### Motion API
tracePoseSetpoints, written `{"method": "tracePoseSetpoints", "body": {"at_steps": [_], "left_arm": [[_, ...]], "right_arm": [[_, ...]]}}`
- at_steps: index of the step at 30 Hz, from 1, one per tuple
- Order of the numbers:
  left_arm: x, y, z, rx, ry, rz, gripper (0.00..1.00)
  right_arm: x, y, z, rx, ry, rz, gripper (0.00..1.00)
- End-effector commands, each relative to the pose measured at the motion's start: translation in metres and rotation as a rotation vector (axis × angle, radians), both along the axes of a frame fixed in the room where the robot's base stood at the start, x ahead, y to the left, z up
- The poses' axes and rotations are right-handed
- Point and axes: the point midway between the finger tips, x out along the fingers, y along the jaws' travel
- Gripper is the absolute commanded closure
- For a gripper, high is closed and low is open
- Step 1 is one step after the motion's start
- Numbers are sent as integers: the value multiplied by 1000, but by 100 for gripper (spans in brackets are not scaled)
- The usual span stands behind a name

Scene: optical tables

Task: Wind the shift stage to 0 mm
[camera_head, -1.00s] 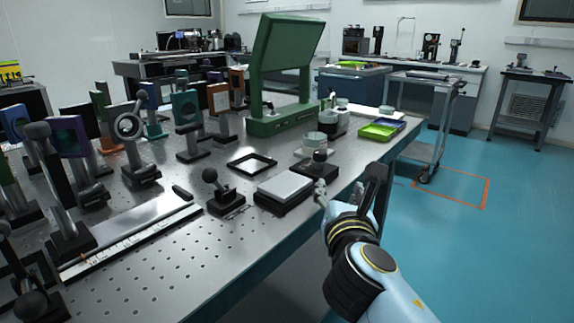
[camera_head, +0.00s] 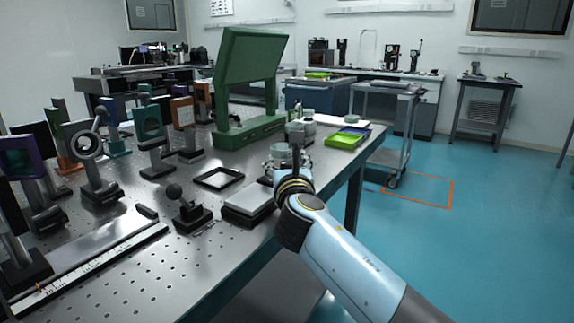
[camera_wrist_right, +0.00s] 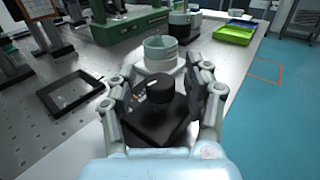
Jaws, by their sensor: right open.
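A black block with a round black knob (camera_wrist_right: 160,90) on top lies between the fingers of my right gripper (camera_wrist_right: 162,92) in the right wrist view. The fingers are open, one on each side of the block; I cannot tell whether they touch it. A pale grey drum (camera_wrist_right: 160,48) stands just beyond the block. In the head view my right gripper (camera_head: 290,158) is over the table's right edge and mostly hides the block. I cannot tell for sure which part is the shift stage, and no reading is legible. My left gripper is not in view.
A pale plate on a black base (camera_head: 250,196) lies left of my right arm, with a black square frame (camera_head: 219,178) behind it. A green stand (camera_head: 248,90), a yellow-green tray (camera_head: 346,138) and several mounted optics are farther back.

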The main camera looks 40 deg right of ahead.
Motion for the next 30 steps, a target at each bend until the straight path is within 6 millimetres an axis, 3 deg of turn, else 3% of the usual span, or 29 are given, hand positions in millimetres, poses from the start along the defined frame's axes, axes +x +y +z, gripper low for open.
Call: {"method": "tracePoseSetpoints", "body": {"at_steps": [8,19,30], "left_arm": [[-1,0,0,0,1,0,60],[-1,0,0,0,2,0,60],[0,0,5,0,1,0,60]], "right_arm": [[1,0,0,1,0,0,51],[1,0,0,1,0,0,100],[1,0,0,1,0,28,100]]}}
